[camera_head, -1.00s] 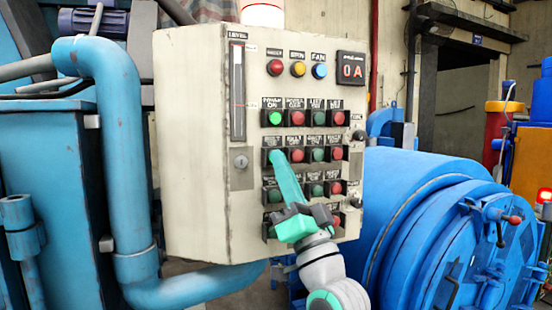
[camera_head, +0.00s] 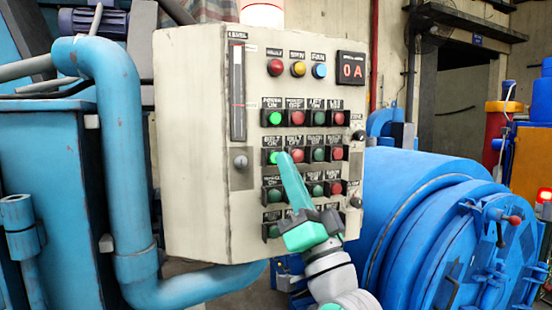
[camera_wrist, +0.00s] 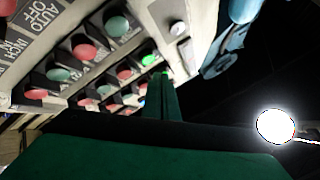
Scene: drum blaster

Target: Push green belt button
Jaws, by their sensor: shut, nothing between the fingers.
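The green belt button (camera_head: 274,157) is lit bright green, at the left end of the second button row on the beige control panel (camera_head: 200,150). It also shows bright green in the wrist view (camera_wrist: 150,60). My gripper (camera_head: 283,157) is shut and empty. Its teal fingers slant up from the lower right, and their tips are just right of the button in the head view. I cannot tell whether they touch it. In the wrist view the dark green fingers (camera_wrist: 163,85) end close beside the lit button.
The power button (camera_head: 274,118) above is also lit green. Red and green buttons stand close around, with a red button (camera_head: 297,156) to the right. A keyed knob (camera_head: 240,162) is at the left. A blue pipe (camera_head: 115,160) and a blue drum (camera_head: 420,210) flank the panel.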

